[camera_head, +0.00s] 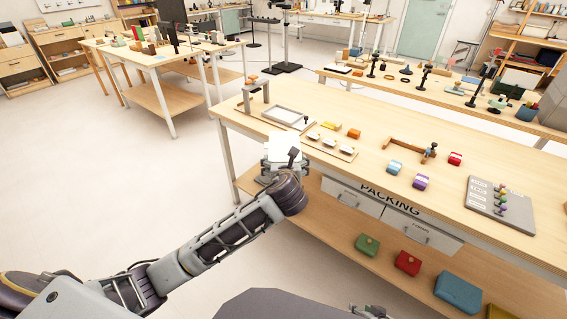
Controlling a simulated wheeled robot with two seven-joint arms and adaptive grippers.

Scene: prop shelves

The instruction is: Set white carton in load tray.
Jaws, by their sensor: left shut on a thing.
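A white carton (284,143) is held in my left gripper (279,163), in front of the packing table's near left edge. The left gripper is shut on it; its fingers are partly hidden behind the wrist and the carton. A flat grey-rimmed tray (272,118) with a pale floor, which looks like the load tray, lies on the tabletop just behind the carton. The tray looks empty, and the carton is apart from it.
On the packing table (375,118), a board with several white pieces (331,147) lies right of the tray, and a grey post stand (254,95) stands at its left. Drawers are below.

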